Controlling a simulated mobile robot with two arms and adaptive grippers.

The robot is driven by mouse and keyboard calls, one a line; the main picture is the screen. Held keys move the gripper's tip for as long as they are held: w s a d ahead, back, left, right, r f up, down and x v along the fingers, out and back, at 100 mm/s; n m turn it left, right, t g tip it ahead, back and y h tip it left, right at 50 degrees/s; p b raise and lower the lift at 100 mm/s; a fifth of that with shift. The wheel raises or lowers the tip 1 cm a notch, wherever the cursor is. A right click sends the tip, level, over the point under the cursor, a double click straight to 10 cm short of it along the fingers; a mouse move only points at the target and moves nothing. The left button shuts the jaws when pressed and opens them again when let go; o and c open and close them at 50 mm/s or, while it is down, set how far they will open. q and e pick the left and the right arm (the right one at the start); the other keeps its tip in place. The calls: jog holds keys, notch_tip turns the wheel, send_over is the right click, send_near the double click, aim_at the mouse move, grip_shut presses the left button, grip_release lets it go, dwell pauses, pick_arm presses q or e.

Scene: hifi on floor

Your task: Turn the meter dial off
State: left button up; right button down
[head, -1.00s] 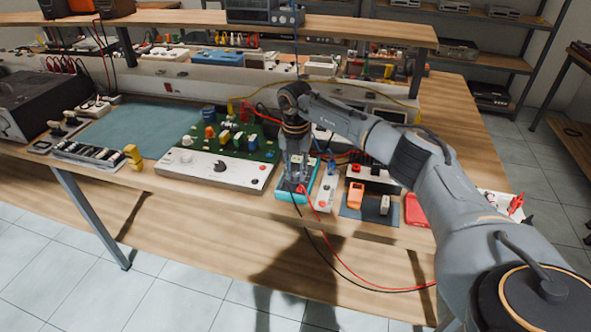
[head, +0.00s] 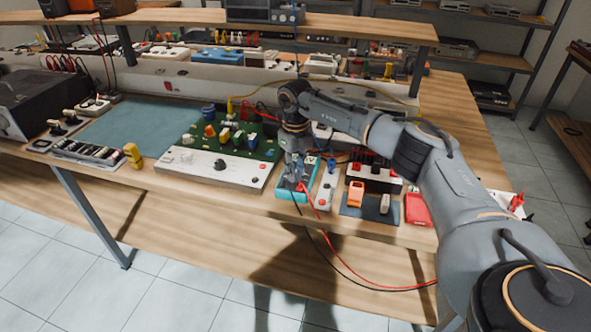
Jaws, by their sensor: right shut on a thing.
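The meter (head: 284,193) is a small teal-edged box lying near the front edge of the workbench, with red and black leads at its lower end. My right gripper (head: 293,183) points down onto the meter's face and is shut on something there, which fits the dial. The gripper's fingers hide the dial, so its setting cannot be read. My left gripper is not in view.
A white panel (head: 190,175) with a knob and a green circuit board (head: 238,138) lie left of the meter. A narrow white strip (head: 326,188) and an orange device (head: 356,193) lie to its right. Red and black leads (head: 345,266) hang over the front edge.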

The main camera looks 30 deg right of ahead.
jog(key=n, duration=0.4)
jog(key=shift+n, duration=0.3)
jog(key=n+b, duration=0.1)
jog(key=n, duration=0.3)
jog(key=shift+n, duration=0.3)
jog(key=n, duration=0.4)
jog(key=shift+n+b, duration=0.35)
jog(key=shift+n, duration=1.65)
jog(key=c, duration=1.1)
grip_release()
jog(key=shift+r, duration=0.15)
